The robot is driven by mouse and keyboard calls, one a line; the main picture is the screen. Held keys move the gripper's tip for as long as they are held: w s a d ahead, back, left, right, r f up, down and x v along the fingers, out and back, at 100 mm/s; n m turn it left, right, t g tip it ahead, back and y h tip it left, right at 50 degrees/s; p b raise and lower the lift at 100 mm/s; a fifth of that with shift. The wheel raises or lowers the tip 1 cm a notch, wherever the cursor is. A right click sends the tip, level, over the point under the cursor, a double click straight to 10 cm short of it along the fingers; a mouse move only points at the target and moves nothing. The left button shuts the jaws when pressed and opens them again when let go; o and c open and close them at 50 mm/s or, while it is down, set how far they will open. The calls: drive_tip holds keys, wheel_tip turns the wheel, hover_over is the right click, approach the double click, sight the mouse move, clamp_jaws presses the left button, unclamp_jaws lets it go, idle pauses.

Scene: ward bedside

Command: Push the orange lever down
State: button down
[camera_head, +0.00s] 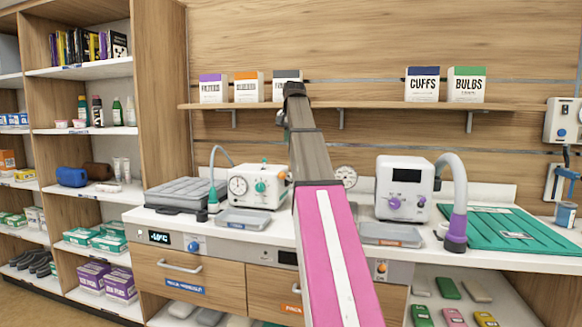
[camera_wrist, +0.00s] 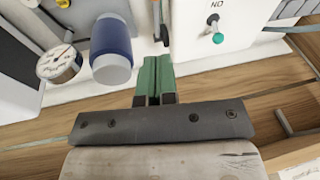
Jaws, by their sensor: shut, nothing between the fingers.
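My gripper (camera_wrist: 154,62) shows in the wrist view with its green fingers together and nothing between them. In the head view it is hidden behind my arm. The wrist view looks upside down.
In the wrist view a blue cylinder (camera_wrist: 112,45) and a round gauge (camera_wrist: 58,64) are left of the fingers. In the head view, boxes line the shelf (camera_head: 380,105) above. Lidded trays (camera_head: 392,234) and a second white machine (camera_head: 405,187) stand on the counter.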

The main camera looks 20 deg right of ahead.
drive_tip(key=shift+s+d+r+m, duration=0.4)
drive_tip(key=shift+s+d+r, duration=0.45)
drive_tip(key=shift+d, duration=0.25)
drive_tip(key=shift+f, duration=0.1)
approach(287, 178)
drive_tip(key=s, duration=0.2)
drive_tip(key=shift+w+a+f, duration=0.1)
drive_tip(key=shift+a+f, duration=0.45)
drive_tip(key=shift+f, duration=0.35)
drive_tip(key=shift+w+a+f, duration=0.15)
drive_tip(key=shift+a+f, duration=0.35)
drive_tip(key=shift+f, duration=0.4)
